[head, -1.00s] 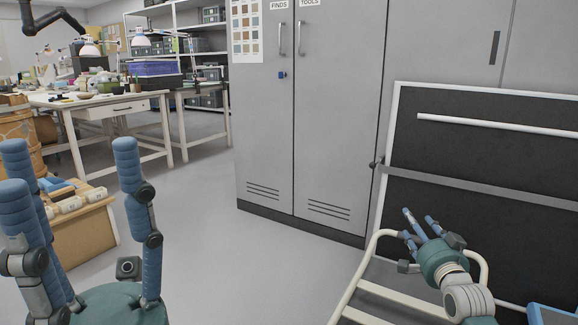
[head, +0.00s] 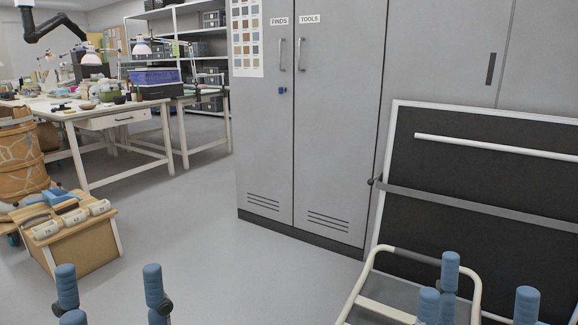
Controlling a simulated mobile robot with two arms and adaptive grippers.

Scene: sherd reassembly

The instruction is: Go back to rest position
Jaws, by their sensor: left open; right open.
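My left gripper (head: 110,292) shows at the bottom left of the head view as blue padded fingertips pointing up. They stand wide apart with nothing between them. My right gripper (head: 480,292) shows at the bottom right, also with blue fingertips pointing up, spread and empty. The palms and arms of both lie below the picture edge.
A wooden box (head: 85,245) with numbered white rolls stands on the floor at left, by a large patterned vessel (head: 20,165). Grey cabinets (head: 335,130) stand behind. A white-framed cart (head: 375,285) and a black board (head: 480,190) are at right. The middle floor is clear.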

